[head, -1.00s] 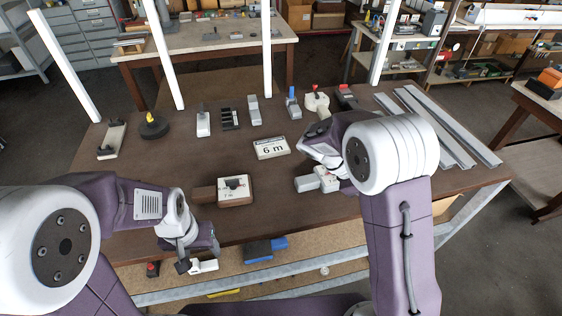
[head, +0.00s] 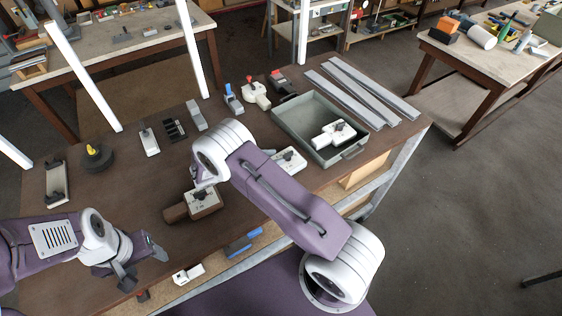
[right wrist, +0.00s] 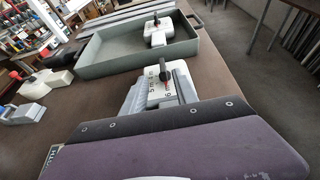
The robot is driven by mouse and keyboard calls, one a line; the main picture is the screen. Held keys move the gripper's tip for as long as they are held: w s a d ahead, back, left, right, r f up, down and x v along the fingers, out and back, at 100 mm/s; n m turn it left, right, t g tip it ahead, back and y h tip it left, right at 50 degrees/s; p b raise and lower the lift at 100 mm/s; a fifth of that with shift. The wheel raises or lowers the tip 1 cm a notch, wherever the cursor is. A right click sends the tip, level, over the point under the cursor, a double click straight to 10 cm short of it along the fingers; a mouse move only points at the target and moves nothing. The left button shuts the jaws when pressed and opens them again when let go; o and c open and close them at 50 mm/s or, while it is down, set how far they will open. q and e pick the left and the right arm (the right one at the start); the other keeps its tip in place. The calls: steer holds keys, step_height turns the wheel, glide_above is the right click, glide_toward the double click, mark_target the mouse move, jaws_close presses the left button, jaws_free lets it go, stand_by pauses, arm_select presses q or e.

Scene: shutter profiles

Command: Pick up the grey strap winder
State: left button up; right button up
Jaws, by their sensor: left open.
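A grey strap winder (head: 290,160) with a white face and black knob lies on the brown table just in front of the tray, partly hidden by my right arm. In the right wrist view its ridged light-grey body and numbered white face (right wrist: 168,84) show just beyond my purple and black gripper housing. A similar pale winder (head: 336,134) lies inside the tray. My right gripper (head: 197,182) is at the arm's far end, left of the grey winder; its fingers are mostly hidden. My left gripper (head: 127,275) is open and empty near the front left table edge.
The grey-green tray (head: 355,151) stands at the table's right end, before long grey profiles (head: 362,92). A brown winder with a white face (head: 207,203) lies by my right gripper. Several tools line the back. White posts (head: 80,65) rise behind the table.

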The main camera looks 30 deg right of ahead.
mark_target(284, 156)
steer(key=x, duration=0.1)
steer(key=p+x, duration=0.1)
steer(key=x, duration=0.1)
steer(key=s+x, duration=0.1)
steer(key=shift+w+d+r+p, duration=0.1)
steer(key=shift+d+r+p, duration=0.05)
steer(key=shift+d+p, duration=0.2)
steer(key=shift+d, duration=0.15)
steer(key=shift+w, duration=0.1)
steer(key=shift+w+a, duration=0.1)
steer(key=shift+a, duration=0.15)
steer(key=c, duration=0.3)
steer(key=shift+a, duration=0.15)
jaws_close()
arm_select(q)
steer(key=r, duration=0.3)
steer(key=shift+s+d, duration=0.2)
steer(key=shift+d, duration=0.05)
steer(key=shift+d, duration=0.1)
